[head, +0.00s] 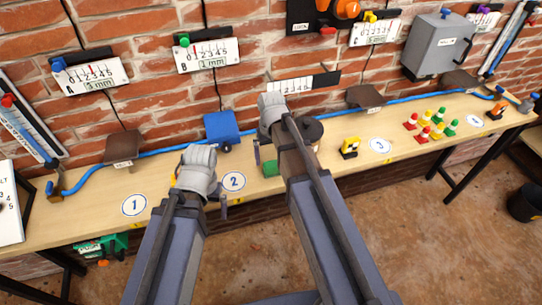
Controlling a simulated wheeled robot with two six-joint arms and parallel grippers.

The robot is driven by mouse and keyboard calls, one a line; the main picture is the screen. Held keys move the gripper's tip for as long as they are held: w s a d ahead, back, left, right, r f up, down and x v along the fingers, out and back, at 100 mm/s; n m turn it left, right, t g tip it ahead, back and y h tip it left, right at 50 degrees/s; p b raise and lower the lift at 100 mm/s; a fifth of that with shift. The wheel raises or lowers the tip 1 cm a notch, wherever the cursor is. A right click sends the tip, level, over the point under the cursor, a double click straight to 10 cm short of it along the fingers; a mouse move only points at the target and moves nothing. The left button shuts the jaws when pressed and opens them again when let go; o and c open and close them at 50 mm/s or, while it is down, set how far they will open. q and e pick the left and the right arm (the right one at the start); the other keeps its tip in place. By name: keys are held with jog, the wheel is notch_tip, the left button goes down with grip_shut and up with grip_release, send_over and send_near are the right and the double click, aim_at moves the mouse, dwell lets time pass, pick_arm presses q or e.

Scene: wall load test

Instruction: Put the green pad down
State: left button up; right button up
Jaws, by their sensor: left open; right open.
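A small green block, which looks like the green pad (270,168), shows at the bench's front part, just right of the round label 2 (233,181). My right arm partly hides it. I cannot tell whether it rests flat on the bench. My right gripper (268,140) is open, just above and beside the green pad in the picture. My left gripper (205,190) is open and empty, over the bench between labels 1 (134,204) and 2. The forearms hide part of the bench front.
The wooden bench (90,195) runs along a brick wall. A blue block (221,127) stands behind label 2. A yellow-black item (349,147) and several red, yellow and green cones stand right. A blue hose (170,150) runs along the back. Scales hang above.

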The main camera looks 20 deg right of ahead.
aim_at(271, 162)
notch_tip(271, 162, up, 9)
jog(key=p, duration=0.8)
jog(key=shift+f+b, duration=0.25)
jog(key=shift+b, duration=0.05)
notch_tip(271, 162, down, 12)
jog(key=b, duration=1.1)
jog(key=shift+b, duration=0.4)
jog(key=shift+r, duration=0.25)
notch_tip(271, 162, up, 12)
jog(key=p, duration=1.3)
notch_tip(271, 162, down, 13)
jog(key=b, duration=1.3)
jog(key=shift+b, duration=0.3)
jog(key=shift+r+p, duration=4.8)
jog(key=shift+r, duration=0.05)
